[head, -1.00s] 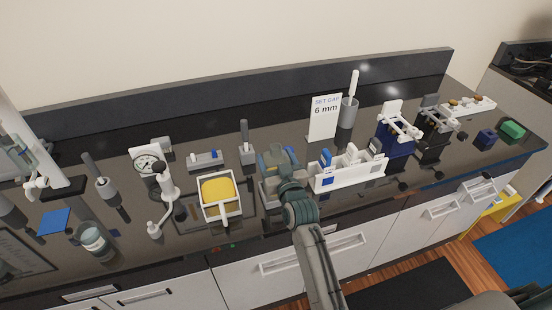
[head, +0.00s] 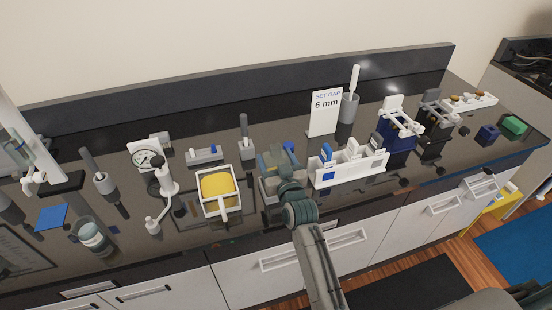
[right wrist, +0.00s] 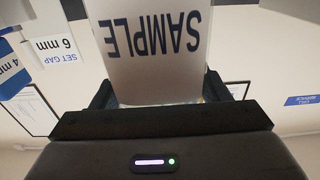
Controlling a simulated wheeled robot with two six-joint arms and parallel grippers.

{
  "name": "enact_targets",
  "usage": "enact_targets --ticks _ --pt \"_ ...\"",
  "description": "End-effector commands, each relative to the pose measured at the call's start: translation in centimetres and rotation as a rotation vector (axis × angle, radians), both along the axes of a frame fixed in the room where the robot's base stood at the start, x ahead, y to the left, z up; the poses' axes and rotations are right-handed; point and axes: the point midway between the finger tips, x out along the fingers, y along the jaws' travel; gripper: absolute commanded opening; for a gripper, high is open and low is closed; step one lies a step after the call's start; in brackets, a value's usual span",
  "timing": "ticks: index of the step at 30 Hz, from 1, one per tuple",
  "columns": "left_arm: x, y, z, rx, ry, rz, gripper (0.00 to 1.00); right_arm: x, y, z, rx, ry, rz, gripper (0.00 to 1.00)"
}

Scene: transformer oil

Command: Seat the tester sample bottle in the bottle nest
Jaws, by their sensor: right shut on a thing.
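The sample bottle (right wrist: 160,60) is pale and translucent, with the dark word SAMPLE upside down in the right wrist view. My right gripper (right wrist: 165,105) is shut on it, with dark jaws on both sides. In the head view my right gripper (head: 278,162) is over the counter, left of a white rack. The gripper and wrist hide most of the bottle there. I cannot make out the bottle nest; it may be hidden behind my right arm. I cannot tell whether the bottle touches anything below. My left gripper is not in view.
The white rack (head: 347,172) stands close to the right of my gripper. A "6 mm" sign (head: 325,112) stands behind. Dark counter shows between them.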

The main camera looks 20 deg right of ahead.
Motion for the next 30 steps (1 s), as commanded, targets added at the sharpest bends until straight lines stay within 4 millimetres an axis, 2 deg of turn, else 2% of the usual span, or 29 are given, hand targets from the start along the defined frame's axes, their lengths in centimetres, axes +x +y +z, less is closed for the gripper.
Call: enact_targets --ticks 7,8,11,12,23,26,30 --pt "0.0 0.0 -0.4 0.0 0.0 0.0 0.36 0.0 0.0 -0.4 0.0 -0.004 0.0 0.0" --pt "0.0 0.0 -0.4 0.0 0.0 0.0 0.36 0.0 0.0 -0.4 0.0 -0.004 -0.001 0.71" --pt "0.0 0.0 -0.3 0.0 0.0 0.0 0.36 0.0 0.0 -0.4 0.0 -0.004 0.0 0.91" --pt "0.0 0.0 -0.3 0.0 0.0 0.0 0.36 0.0 0.0 -0.4 0.0 -0.003 0.0 0.94" --pt "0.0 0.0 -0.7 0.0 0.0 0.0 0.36 -0.6 0.0 -0.8 0.001 0.001 0.0 0.94" --pt "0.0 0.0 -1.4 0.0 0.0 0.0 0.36 -1.9 0.0 -1.0 0.003 0.002 0.0 0.94" --pt "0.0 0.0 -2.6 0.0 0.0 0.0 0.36 -4.7 -0.1 -1.2 0.003 0.0 -0.001 0.94"
